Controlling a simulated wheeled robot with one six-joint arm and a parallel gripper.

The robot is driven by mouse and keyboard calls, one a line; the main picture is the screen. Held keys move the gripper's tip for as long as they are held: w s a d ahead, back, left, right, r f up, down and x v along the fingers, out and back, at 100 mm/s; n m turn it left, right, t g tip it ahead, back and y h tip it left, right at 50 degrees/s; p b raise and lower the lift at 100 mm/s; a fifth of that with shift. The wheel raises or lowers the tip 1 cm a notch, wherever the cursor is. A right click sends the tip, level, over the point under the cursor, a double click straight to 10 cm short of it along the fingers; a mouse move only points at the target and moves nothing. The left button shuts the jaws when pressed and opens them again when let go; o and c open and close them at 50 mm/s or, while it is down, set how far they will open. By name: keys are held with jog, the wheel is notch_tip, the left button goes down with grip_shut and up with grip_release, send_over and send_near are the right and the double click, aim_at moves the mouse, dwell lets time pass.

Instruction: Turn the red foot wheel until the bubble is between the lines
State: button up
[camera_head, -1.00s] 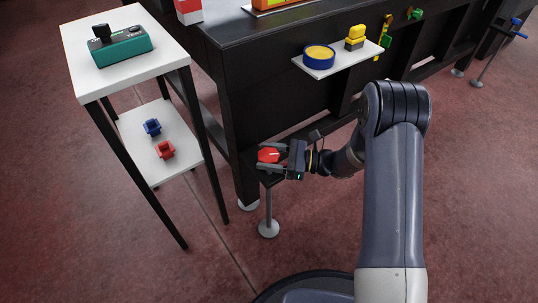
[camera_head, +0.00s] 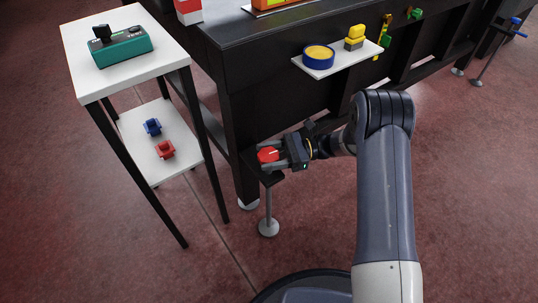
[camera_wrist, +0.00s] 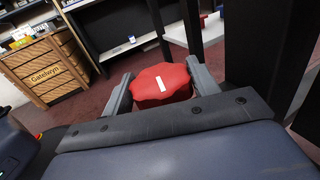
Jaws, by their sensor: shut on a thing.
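The red foot wheel (camera_head: 268,154) sits on a bracket near the table's corner leg, above a thin post with a round grey foot (camera_head: 268,228). My gripper (camera_head: 271,155) is shut on the wheel, one finger on each side. In the wrist view the lobed red wheel (camera_wrist: 161,85) with a white mark on top lies between the two grey fingers (camera_wrist: 157,90). I cannot make out a bubble or lines in either view.
The white side table (camera_head: 165,50) with a lower shelf holding a blue and a red part (camera_head: 165,150) stands left of the wheel. The black table (camera_head: 270,90) is behind, with a small shelf (camera_head: 350,60) jutting out. Floor in front is clear.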

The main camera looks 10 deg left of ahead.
jog(key=o, duration=1)
jog(key=p+v, duration=0.2)
jog(key=v, duration=0.8)
jog(key=shift+w+d+p, duration=0.1)
jog(key=shift+d+p, duration=0.3)
jog(key=b+x, duration=0.3)
jog(key=x, duration=0.8)
jog(key=shift+w, duration=0.15)
